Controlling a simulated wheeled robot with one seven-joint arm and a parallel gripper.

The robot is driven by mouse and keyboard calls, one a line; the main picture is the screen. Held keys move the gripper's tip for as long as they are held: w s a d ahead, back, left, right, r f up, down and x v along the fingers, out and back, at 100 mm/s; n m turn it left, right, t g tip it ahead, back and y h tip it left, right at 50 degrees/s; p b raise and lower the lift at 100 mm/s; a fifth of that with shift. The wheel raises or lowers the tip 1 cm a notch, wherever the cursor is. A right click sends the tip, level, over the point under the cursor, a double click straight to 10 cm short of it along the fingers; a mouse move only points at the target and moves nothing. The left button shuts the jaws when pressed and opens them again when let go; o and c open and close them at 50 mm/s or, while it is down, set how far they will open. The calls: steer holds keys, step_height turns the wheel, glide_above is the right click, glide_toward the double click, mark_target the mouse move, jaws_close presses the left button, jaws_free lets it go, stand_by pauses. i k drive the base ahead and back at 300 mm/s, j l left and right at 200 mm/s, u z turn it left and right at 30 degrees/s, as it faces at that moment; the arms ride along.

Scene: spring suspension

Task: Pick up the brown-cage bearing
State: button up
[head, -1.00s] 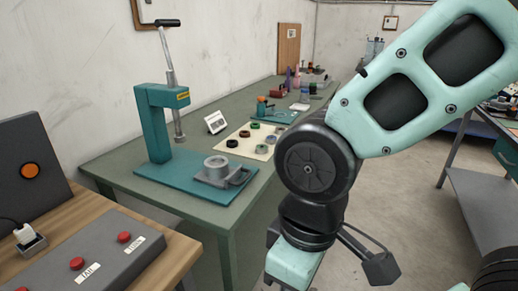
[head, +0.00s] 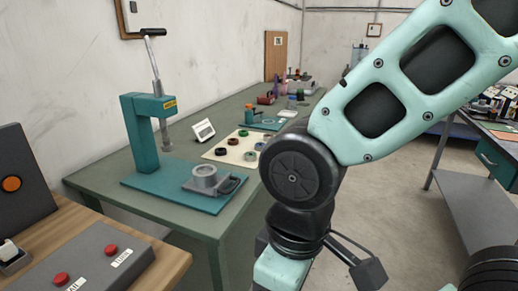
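Several small ring-shaped bearings lie on a cream mat (head: 214,155) on the green workbench, left of my arm in the head view. Their colours look black, green, dark red and bluish. They are too small to tell for sure which one has the brown cage. My arm's dark joint and mint links fill the right and middle of the view.
The green workbench (head: 150,212) runs along the wall. A teal press (head: 142,130) with a grey cup-shaped fixture (head: 205,180) stands on its near end. A wooden table (head: 165,262) with a red-button panel (head: 92,268) is at near left. Floor is open right of the bench.

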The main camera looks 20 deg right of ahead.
mark_target(267, 137)
steer(key=i+l+u, duration=0.1)
steer(key=i+l, duration=0.15)
steer(key=i+l+u, duration=0.25)
steer(key=i+l, duration=0.25)
steer(key=l, duration=0.2)
steer(key=i+l+u, duration=0.25)
steer(key=i+l, duration=0.2)
steer(key=l, duration=0.3)
steer(key=i+l+u, duration=0.1)
steer(key=l, duration=0.3)
steer(key=i+l+u, duration=0.15)
steer(key=l, duration=0.25)
steer(key=i, duration=0.1)
